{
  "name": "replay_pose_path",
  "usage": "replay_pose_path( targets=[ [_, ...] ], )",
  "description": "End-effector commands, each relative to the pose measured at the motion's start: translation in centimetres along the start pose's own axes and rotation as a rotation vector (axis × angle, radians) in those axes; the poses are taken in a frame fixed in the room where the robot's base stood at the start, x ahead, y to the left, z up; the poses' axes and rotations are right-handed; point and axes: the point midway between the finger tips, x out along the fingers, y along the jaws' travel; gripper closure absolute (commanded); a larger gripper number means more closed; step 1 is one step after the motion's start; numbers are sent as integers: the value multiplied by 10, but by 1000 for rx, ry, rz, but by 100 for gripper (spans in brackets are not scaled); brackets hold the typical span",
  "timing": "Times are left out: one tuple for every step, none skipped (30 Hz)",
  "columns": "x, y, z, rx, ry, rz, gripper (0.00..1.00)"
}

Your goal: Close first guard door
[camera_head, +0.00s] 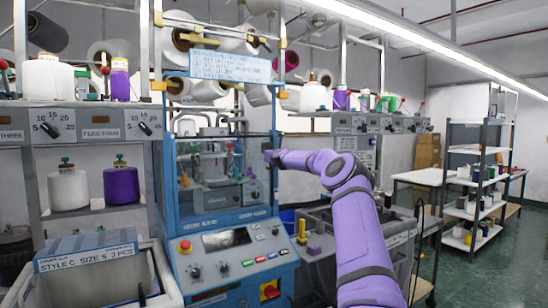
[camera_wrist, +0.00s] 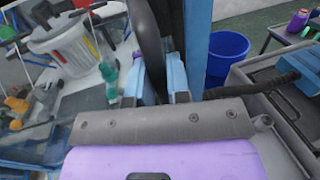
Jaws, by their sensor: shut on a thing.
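The blue machine (camera_head: 230,236) stands left of centre in the head view, with a control panel low on its front. Its clear guard door (camera_head: 215,160) covers the front of the upper compartment, and I cannot tell whether it sits fully flush. My gripper (camera_head: 269,156) is at the compartment's right edge, at about mid height. In the wrist view, my gripper (camera_wrist: 154,88) is shut on a dark upright bar (camera_wrist: 150,45), which looks like the door's handle. A blue post (camera_wrist: 197,45) stands just right of it. The bar's lower end is hidden by my gripper.
A blue bucket (camera_wrist: 226,55) and a grey unit with a black hose (camera_wrist: 265,85) lie to the right. Shelves with yarn cones (camera_head: 68,188) stand at the left. A shelf rack (camera_head: 475,185) is far right, with open green floor (camera_head: 500,270) before it.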

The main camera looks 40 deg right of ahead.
Motion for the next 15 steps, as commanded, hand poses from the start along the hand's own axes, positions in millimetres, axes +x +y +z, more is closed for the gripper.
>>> replay_pose_path(
  targets=[
    [4, -4, 0, 6, -2, 0, 100],
    [6, -4, -1, 7, -2, 4, 100],
    [9, -3, 0, 6, -3, 10, 100],
    [11, -2, 0, 5, -2, 15, 100],
    [13, -2, 0, 5, -2, 18, 100],
    [15, -2, 0, 5, -2, 22, 100],
    [16, -2, 0, 5, -2, 25, 100],
    [17, -2, 0, 5, -2, 27, 100],
    [19, -1, 1, 5, -3, 30, 100],
    [20, -1, 1, 4, -3, 32, 100],
    [20, -1, 1, 4, -3, 34, 100],
    [21, 0, 1, 4, -3, 37, 100],
    [22, 0, 1, 4, -3, 38, 100],
    [22, 0, 1, 4, -3, 39, 100],
    [22, 0, 2, 4, -3, 39, 100]
  ],
)
